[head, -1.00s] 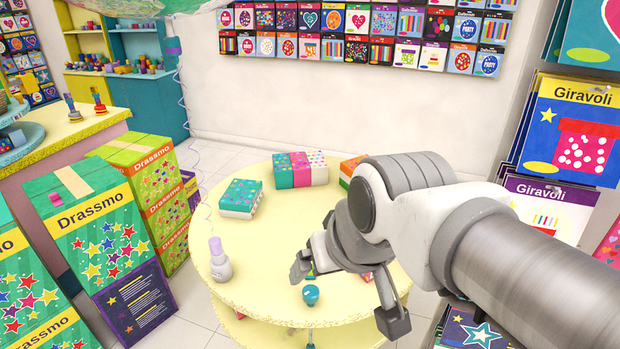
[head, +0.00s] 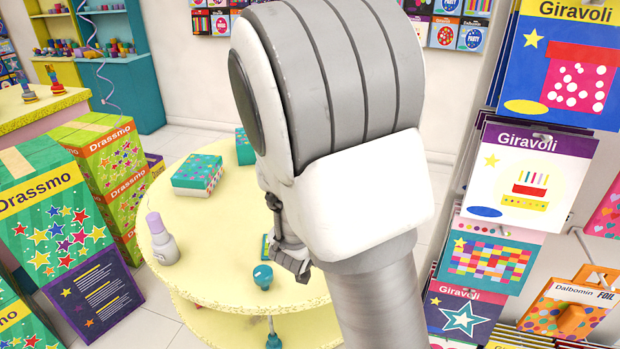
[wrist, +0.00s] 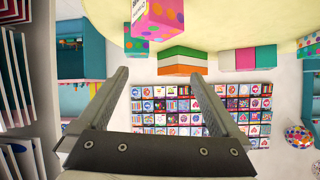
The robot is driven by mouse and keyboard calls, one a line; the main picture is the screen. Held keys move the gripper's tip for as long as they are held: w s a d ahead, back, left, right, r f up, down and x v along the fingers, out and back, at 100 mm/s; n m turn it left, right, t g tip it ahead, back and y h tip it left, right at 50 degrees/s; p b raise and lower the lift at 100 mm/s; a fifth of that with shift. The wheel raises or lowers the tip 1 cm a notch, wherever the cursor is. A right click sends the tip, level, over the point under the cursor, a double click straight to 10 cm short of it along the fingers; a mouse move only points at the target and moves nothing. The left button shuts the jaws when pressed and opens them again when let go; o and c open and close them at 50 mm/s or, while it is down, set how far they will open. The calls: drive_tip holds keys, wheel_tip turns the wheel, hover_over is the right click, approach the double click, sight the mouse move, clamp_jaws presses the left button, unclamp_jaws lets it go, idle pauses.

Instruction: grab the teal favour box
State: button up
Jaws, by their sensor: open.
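The teal favour box (head: 197,173), with a dotted teal lid and pale base, sits on the left part of the round yellow table (head: 200,225) in the head view. In the wrist view, which looks upside down, a dotted teal box (wrist: 312,44) is cut off by the right edge and seems to be the same one. My gripper (wrist: 160,78) is open and empty, its fingers spread apart. In the head view my gripper (head: 285,255) is right of and nearer than the box, clear of it and partly hidden by my arm.
A lavender-topped bottle (head: 162,242) and a small teal object (head: 262,275) stand on the table's near side. The wrist view shows a striped box (wrist: 245,58), an orange, white and green box (wrist: 183,58) and a pink dotted box (wrist: 158,18). Card racks (head: 520,190) stand close at right.

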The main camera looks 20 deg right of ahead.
drive_tip(key=w+d+f+b, duration=0.2)
drive_tip(key=w+d, duration=0.1)
drive_tip(key=d, duration=0.2)
drive_tip(key=w+d+f+h+b, duration=0.1)
drive_tip(key=w+d+f+b, duration=0.1)
drive_tip(key=d, duration=0.3)
drive_tip(key=w+d+f+h+b, duration=0.1)
drive_tip(key=w+d+f+b, duration=0.1)
drive_tip(key=w+d+f, duration=0.2)
drive_tip(key=shift+w+d, duration=0.2)
drive_tip(key=shift+d, duration=0.4)
drive_tip(key=c, duration=1.4)
drive_tip(key=shift+r, duration=0.1)
